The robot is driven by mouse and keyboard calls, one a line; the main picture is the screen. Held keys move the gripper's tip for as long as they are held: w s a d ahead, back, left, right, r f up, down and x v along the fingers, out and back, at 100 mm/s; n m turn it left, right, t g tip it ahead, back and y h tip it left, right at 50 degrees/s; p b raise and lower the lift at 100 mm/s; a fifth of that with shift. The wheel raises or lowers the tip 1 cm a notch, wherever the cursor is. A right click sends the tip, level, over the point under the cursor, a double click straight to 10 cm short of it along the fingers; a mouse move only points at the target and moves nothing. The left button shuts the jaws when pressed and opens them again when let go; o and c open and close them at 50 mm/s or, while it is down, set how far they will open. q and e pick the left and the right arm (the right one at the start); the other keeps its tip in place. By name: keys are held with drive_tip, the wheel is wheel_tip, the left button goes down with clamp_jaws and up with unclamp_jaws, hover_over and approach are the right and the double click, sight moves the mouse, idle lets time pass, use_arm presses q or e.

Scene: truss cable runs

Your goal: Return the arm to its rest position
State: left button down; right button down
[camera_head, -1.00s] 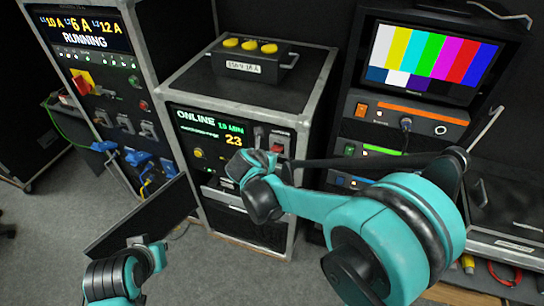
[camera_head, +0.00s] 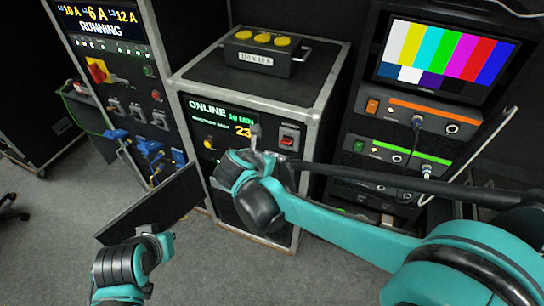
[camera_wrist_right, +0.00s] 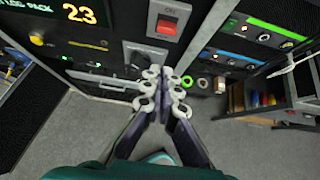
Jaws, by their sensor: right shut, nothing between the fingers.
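My right arm (camera_head: 340,228), teal and black, reaches in from the lower right of the head view. Its wrist is in front of the middle cabinet (camera_head: 335,85). In the right wrist view my right gripper (camera_wrist_right: 165,88) has its fingers together with nothing between them. Its fingertips appear in front of the cabinet's lower panel, below a red switch (camera_wrist_right: 166,26); whether they touch it I cannot tell.
A left rack (camera_head: 115,75) reads RUNNING and has blue plugs at its base. A box with yellow buttons (camera_head: 265,58) sits on the middle cabinet. A monitor (camera_head: 440,55) with colour bars tops the right rack. Grey floor (camera_head: 60,235) is open at the left.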

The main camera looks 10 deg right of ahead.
idle(0.3)
drive_tip(key=s+d+f+m+y+b, duration=0.2)
drive_tip(key=s+m, duration=0.4)
drive_tip(key=m, duration=0.3)
drive_tip(key=s+d+f+m+y+b, duration=0.1)
drive_tip(key=s+f+m+b, duration=0.3)
drive_tip(key=m, duration=0.6)
drive_tip(key=s+d+f+m+g+y+b, duration=0.1)
drive_tip(key=s+d+f+m+y+b, duration=0.1)
drive_tip(key=s+f+m, duration=0.3)
drive_tip(key=s+d+m, duration=0.1)
drive_tip(key=s+m, duration=0.2)
drive_tip(key=m, duration=0.2)
drive_tip(key=shift+d+y+b, duration=0.2)
drive_tip(key=shift+y+b, duration=0.1)
drive_tip(key=shift+b, duration=0.1)
